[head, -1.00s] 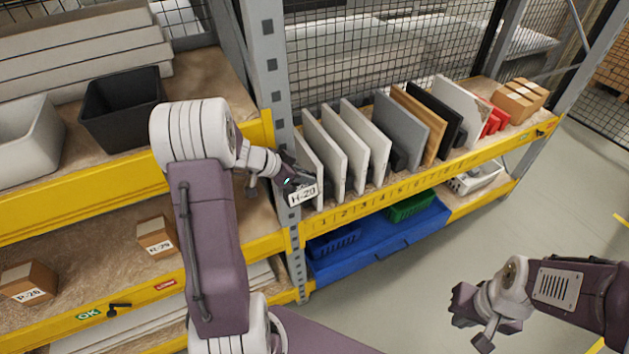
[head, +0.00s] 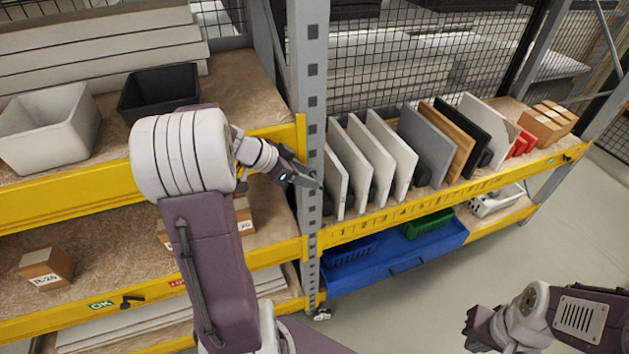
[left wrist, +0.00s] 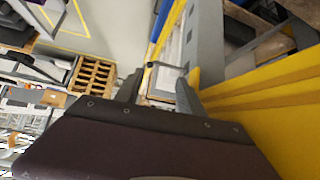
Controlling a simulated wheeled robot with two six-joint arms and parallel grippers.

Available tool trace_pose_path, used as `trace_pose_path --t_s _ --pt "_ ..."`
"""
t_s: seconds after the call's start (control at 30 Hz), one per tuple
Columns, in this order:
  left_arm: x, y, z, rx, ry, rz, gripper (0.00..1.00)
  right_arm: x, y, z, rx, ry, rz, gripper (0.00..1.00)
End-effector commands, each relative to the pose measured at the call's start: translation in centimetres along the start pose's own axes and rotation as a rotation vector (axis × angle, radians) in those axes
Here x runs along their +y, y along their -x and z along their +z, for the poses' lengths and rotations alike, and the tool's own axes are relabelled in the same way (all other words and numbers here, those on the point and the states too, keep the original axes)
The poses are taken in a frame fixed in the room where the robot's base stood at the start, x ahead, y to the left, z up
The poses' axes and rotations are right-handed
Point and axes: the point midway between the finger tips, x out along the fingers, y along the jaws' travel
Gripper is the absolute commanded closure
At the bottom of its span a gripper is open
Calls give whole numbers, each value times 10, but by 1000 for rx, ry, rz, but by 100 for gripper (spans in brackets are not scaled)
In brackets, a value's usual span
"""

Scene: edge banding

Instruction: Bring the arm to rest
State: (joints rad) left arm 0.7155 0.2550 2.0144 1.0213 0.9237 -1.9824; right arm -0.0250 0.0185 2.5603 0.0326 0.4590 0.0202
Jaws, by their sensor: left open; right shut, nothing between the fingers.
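My left arm reaches in from the left in front of the shelving. My left gripper (head: 303,180) is open, close to the grey upright post (head: 313,120) in the head view. In the left wrist view its two fingers (left wrist: 158,88) stand apart, with a pale, blurred thing behind the gap. I cannot tell what that is. My right gripper (head: 470,328) is shut and empty at the lower right, over the floor, clear of the shelves.
Upright panels (head: 388,150) stand on the right shelf beside the post. A black bin (head: 157,92) and grey bin (head: 48,130) sit on the left shelf. A small white-and-dark thing (head: 321,314) lies by the post's foot. The floor (head: 500,260) at right is open.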

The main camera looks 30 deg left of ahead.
Motion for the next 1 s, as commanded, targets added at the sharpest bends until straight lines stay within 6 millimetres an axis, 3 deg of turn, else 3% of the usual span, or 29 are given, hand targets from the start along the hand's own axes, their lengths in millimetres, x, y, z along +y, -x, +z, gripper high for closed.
trace_pose_path --t_s 0.37,0.47,0.53,0.63,0.7,0.73,0.87,1.0 --pt "10 -6 -7 2 -24 26 54 0 -1 0 0 0 0 100" --pt "46 -27 -35 10 -123 99 54 0 -4 0 0 0 0 100" --pt "96 -44 -40 -25 -227 201 54 0 -7 1 0 0 0 100" --pt "167 -60 -10 -180 -324 328 54 0 -11 1 0 0 0 100" --pt "204 -61 27 -346 -293 355 54 0 -13 1 0 0 0 100" --pt "213 -60 43 -412 -266 345 54 0 -13 1 0 0 0 100" --pt "224 -50 96 -623 -97 205 54 0 -15 1 0 0 0 100" --pt "209 -40 130 -710 185 -25 54 0 -14 1 0 0 0 100"
